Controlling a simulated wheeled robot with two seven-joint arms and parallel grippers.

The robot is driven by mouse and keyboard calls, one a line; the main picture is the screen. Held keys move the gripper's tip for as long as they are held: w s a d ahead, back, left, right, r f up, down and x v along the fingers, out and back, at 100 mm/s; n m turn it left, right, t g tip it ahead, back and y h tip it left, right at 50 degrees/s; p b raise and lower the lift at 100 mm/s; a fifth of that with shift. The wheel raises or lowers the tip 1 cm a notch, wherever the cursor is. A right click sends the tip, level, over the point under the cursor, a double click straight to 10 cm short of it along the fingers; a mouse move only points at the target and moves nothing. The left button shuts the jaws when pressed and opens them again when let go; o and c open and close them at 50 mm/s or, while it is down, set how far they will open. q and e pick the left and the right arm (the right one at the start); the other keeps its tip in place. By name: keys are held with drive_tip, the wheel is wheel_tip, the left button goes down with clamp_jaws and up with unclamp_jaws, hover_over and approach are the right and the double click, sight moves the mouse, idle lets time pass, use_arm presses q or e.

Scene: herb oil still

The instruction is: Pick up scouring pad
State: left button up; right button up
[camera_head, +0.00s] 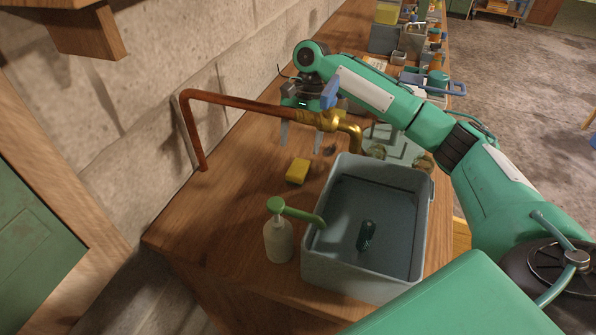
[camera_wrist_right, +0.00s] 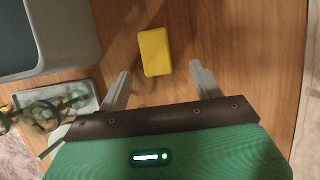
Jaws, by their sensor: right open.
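The scouring pad, a small yellow block (camera_head: 298,171), lies flat on the wooden counter between the copper pipe and the basin. My right gripper (camera_head: 301,143) is open and empty above the counter, a little behind the pad in the head view. In the right wrist view the pad (camera_wrist_right: 154,52) lies ahead of the open fingertips (camera_wrist_right: 160,72), roughly between their lines, and no finger touches it. My left gripper does not show.
A grey basin (camera_head: 318,255) holding a dark green object (camera_head: 366,235) stands right of the pad. A soap bottle with a green pump (camera_head: 278,240) stands in front. A copper pipe (camera_head: 235,102) with a brass tap (camera_head: 335,120) reaches from the wall near my right gripper.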

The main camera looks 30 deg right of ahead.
sight(299, 167)
drive_tip(key=shift+s+x, duration=0.2)
drive_tip(key=shift+x, duration=1.3)
drive_tip(key=shift+s+x, duration=0.2)
drive_tip(key=shift+x, duration=1.35)
drive_tip(key=shift+d+r, duration=0.1)
drive_tip(key=shift+r, duration=0.05)
drive_tip(key=c, duration=1)
drive_tip(key=shift+r, duration=5)
drive_tip(key=shift+c, duration=0.3)
